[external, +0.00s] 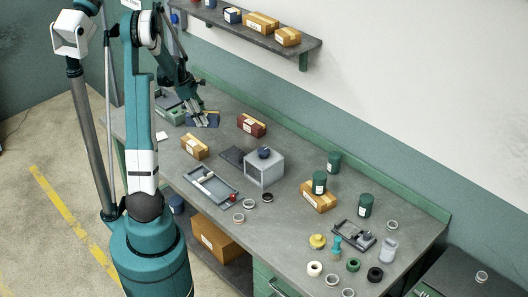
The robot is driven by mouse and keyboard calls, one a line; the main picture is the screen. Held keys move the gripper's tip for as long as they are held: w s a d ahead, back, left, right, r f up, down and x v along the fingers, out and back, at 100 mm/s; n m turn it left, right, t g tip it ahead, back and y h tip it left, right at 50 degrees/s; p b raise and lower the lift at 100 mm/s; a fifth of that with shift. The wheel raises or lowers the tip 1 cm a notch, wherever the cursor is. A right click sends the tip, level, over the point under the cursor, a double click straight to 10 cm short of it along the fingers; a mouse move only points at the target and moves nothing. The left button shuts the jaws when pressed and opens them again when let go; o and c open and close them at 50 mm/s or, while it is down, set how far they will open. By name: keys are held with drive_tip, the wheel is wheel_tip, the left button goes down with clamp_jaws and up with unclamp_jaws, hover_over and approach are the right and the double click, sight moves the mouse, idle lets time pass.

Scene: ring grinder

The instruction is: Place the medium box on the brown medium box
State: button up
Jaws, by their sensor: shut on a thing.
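My gripper (199,118) is at the far left part of the workbench, low over the top. It is shut on a dark blue box (212,120), partly hidden by the fingers; I cannot tell whether the box touches the bench. A brown box (194,147) with a white label lies on the bench, nearer the camera than my gripper and apart from it. A red-brown box (251,125) lies to the right of my gripper. Another brown box (318,198) lies farther right, with a dark green canister (319,182) at it.
A grey cube-shaped machine (264,167) stands mid-bench, with a grey tray (211,185) beside it. More green canisters (365,205) and several rings (314,268) are at right. A wall shelf (250,35) holds boxes above. Bench space around the labelled brown box is mostly clear.

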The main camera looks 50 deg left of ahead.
sight(192, 126)
drive_tip(key=shift+n, duration=0.5)
drive_tip(key=s, duration=0.1)
drive_tip(key=s+a, duration=0.1)
drive_tip(key=s, duration=0.1)
drive_tip(key=s+a, duration=0.1)
drive_tip(key=shift+s+a+r, duration=0.25)
drive_tip(key=shift+s+r, duration=0.05)
drive_tip(key=shift+s, duration=0.05)
drive_tip(key=shift+f+p, duration=0.15)
drive_tip(key=shift+p, duration=0.15)
drive_tip(key=shift+f, duration=2.8)
drive_tip(key=shift+f, duration=0.1)
drive_tip(key=shift+f, duration=1.95)
drive_tip(key=shift+f, duration=0.15)
drive_tip(key=o, duration=1.2)
drive_tip(key=shift+o, duration=0.2)
